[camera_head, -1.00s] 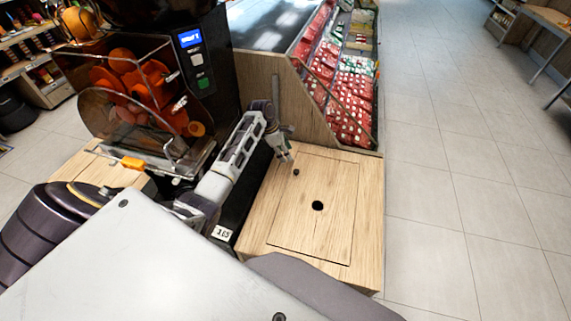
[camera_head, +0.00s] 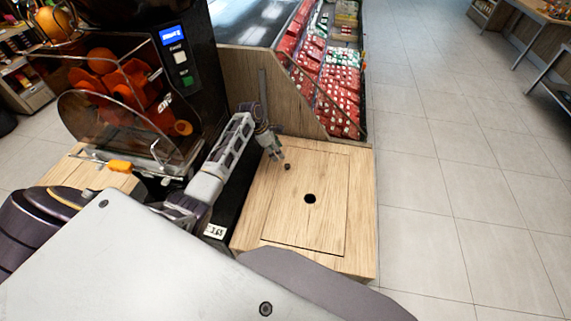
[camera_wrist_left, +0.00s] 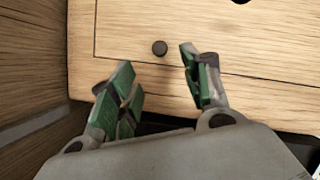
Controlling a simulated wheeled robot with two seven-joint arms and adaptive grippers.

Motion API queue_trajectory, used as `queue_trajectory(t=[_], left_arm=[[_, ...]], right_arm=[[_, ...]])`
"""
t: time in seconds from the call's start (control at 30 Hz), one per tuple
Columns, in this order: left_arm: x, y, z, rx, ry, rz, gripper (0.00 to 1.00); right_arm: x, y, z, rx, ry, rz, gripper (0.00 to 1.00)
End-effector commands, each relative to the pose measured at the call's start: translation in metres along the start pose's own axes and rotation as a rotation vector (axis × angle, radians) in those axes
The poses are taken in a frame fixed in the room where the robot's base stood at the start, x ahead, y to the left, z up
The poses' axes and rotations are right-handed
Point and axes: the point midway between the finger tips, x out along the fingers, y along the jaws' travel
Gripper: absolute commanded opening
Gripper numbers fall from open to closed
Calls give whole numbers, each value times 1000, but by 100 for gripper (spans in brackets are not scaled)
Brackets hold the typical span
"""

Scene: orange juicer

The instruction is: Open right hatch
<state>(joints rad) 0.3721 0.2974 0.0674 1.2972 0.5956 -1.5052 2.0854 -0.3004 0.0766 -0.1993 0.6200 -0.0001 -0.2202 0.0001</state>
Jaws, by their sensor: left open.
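The right hatch (camera_head: 322,182) is a flat wooden panel set flush in the counter top to the right of the juicer, and it is closed. It has a round black hole (camera_head: 310,198) in its middle and a small dark knob (camera_head: 288,166) near its far left corner. The knob (camera_wrist_left: 160,47) also shows in the left wrist view, just beyond and between the fingertips. My left gripper (camera_head: 277,157) is over the far left part of the hatch, close to the knob. In the left wrist view its green-padded fingers (camera_wrist_left: 155,62) are apart and empty. My right gripper is not seen.
The juicer (camera_head: 130,90) with oranges behind a clear cover stands at the left. A wooden side panel (camera_head: 275,85) rises behind the counter, beside shelves of red packs (camera_head: 325,75). Open tiled floor (camera_head: 460,180) lies to the right.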

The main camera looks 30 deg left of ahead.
Motion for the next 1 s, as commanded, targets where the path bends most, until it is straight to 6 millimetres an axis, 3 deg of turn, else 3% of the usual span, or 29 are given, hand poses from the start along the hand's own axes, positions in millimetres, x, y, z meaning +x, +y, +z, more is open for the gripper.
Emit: queue_trajectory(t=[0.23, 0.7, 1.0], left_arm=[[29, 0, 0, 1, 0, 0, 48], [79, 0, 0, 0, 0, -1, 48], [101, 1, 0, 1, 0, 1, 48]], right_arm=[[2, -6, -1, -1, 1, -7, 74], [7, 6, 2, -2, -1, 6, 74], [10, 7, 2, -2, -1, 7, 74]])
